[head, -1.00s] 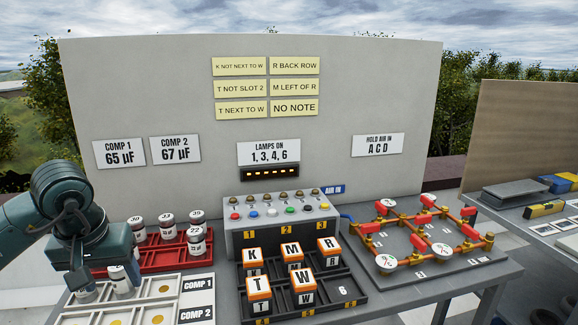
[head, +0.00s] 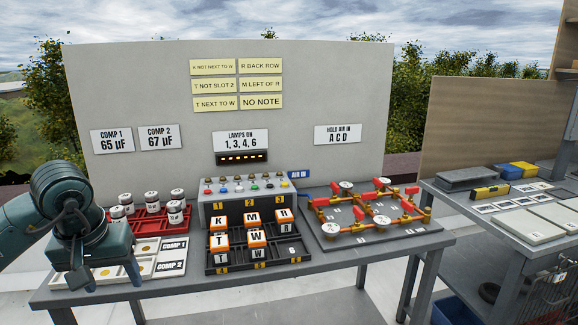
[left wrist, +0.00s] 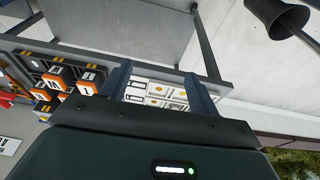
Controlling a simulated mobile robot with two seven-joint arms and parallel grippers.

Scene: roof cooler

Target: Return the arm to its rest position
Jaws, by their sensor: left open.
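My left gripper (head: 104,276) is in the lower left of the head view, pointing down in front of the white COMP tray (head: 172,254) and covering part of it. Its jaws are open. In the left wrist view the two fingers of my left gripper (left wrist: 160,88) stand apart with nothing between them. The COMP tray (left wrist: 160,100) with gold discs shows beyond them, clear of the fingers. My right gripper is in neither view.
A red rack (head: 148,226) with several cans stands behind the tray. Lettered blocks (head: 256,238) stand in a black rack right of it. A pipe board (head: 365,232) lies further right. A second table (head: 470,205) stands at the right, across a gap.

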